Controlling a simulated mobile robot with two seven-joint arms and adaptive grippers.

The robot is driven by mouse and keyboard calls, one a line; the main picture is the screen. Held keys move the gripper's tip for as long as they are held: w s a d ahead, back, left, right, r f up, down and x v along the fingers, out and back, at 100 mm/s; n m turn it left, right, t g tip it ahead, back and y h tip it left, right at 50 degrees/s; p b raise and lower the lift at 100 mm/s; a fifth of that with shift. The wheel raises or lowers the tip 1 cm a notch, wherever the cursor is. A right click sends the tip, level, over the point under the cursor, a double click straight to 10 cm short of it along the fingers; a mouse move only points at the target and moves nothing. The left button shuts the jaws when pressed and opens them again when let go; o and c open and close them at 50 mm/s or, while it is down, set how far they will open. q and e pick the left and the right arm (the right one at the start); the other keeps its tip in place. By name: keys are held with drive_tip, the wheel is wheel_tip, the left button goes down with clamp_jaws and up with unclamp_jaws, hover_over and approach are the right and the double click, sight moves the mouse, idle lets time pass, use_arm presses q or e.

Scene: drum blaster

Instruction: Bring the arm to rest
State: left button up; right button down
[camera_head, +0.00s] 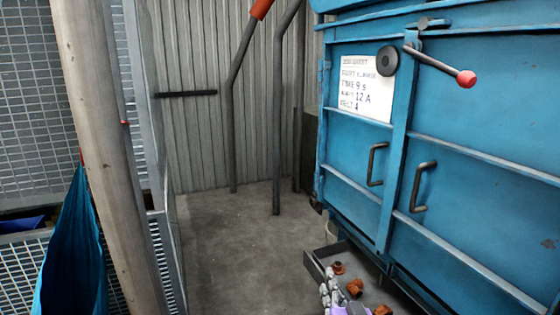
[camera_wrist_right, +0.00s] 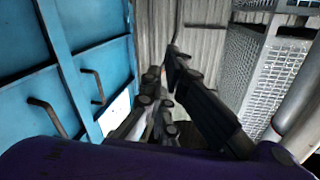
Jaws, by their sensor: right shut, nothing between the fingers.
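My right gripper (camera_head: 328,282) shows at the bottom of the head view, in front of the blue blaster cabinet (camera_head: 470,130). Its fingers are grey, with a purple part of my arm below them. In the right wrist view the dark fingers of the gripper (camera_wrist_right: 168,68) are together with nothing between them. The cabinet's blue doors also show in that view (camera_wrist_right: 85,35), to the left of the fingers and apart from them. My left gripper is in neither view.
A dark tray (camera_head: 314,266) with rusty brown parts (camera_head: 339,268) lies beside the gripper, below the cabinet. A red-knobbed lever (camera_head: 440,66) and door handles (camera_head: 422,188) stick out from the cabinet. Mesh panels (camera_head: 35,75) and a post (camera_head: 100,150) stand left. The concrete floor (camera_head: 235,250) between is clear.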

drive_tip(key=s+d+f+n+g+h, duration=0.1)
drive_tip(key=s+d+f+n+g, duration=0.2)
drive_tip(key=s+f, duration=1.2)
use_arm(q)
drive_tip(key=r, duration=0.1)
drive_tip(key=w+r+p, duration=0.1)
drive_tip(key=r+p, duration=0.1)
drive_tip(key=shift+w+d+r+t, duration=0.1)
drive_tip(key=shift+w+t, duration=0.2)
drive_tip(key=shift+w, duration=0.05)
use_arm(e)
drive_tip(key=s+d+f+g, duration=0.1)
drive_tip(key=s+f, duration=0.3)
drive_tip(key=s, duration=0.4)
drive_tip(key=s+d+f+m+g, duration=0.1)
drive_tip(key=s+f+g, duration=0.2)
drive_tip(key=s, duration=0.6)
drive_tip(key=s+d+f+g+h, duration=0.1)
drive_tip(key=s+d+f+g, duration=0.1)
drive_tip(key=s+f, duration=0.3)
drive_tip(key=s, duration=0.4)
drive_tip(key=shift+m, duration=0.4)
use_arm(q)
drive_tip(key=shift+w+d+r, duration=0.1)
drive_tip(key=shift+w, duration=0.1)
use_arm(e)
drive_tip(key=shift+d, duration=0.1)
